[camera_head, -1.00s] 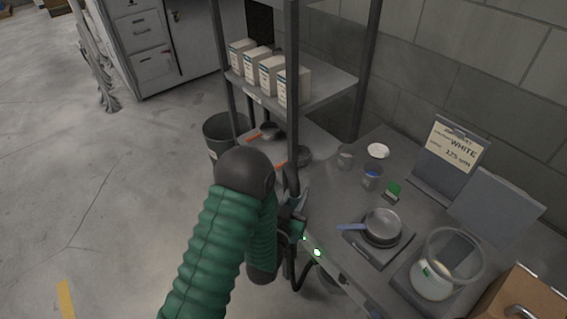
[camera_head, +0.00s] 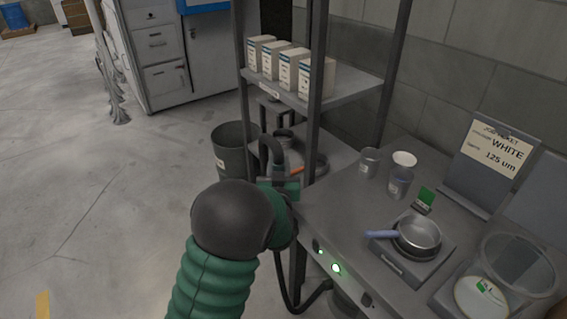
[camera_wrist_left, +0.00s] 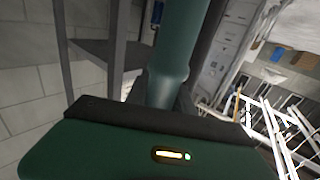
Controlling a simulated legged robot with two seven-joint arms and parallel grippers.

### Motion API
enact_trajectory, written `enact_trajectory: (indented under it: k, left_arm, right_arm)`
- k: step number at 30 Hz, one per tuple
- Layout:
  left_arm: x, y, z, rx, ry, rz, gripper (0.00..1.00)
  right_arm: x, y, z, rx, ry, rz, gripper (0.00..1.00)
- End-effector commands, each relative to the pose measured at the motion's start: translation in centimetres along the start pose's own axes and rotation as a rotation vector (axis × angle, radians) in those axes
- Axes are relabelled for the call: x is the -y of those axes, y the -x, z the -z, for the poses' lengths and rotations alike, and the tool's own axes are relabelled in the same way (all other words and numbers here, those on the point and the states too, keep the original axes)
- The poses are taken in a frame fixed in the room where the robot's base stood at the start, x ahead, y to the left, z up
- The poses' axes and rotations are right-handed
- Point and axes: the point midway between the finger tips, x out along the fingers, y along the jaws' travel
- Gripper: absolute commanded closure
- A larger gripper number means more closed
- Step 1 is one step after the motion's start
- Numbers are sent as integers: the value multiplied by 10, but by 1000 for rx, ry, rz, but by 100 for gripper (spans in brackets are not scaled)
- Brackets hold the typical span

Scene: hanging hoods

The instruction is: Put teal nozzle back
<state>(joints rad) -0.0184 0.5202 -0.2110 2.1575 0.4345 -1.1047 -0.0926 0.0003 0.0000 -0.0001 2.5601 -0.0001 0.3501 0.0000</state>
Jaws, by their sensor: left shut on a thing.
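The teal nozzle (camera_wrist_left: 180,45) shows in the wrist view as a smooth teal tube running up from my left gripper (camera_wrist_left: 165,98). The dark fingers are shut around its lower part, and its far end is cut off by the frame's top. In the head view, my left gripper (camera_head: 277,182) is mostly hidden behind my green-sleeved arm. It is beside the shelf post, near the table's left corner. A small teal part (camera_head: 292,190) shows there; I cannot tell whether it is the nozzle. My right gripper is not in view.
The shelf rack (camera_head: 318,110) holds white boxes (camera_head: 288,68). A grey bin (camera_head: 236,150) stands behind my arm. The table (camera_head: 345,215) carries cups, a pan (camera_head: 418,236), a glass vessel (camera_head: 515,270) and a sign (camera_head: 493,150). A black cable (camera_head: 300,305) hangs at its front. The floor on the left is clear.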

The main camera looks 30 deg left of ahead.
Motion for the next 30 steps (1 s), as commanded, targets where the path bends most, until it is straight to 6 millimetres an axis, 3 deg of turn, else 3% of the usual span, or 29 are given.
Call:
enact_trajectory:
  k: [10,30]
  left_arm:
    - [-7,4,0,-6,-5,-3,100]
    - [2,1,-2,-5,-4,-2,100]
  right_arm:
    - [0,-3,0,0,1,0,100]
    - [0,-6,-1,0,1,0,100]
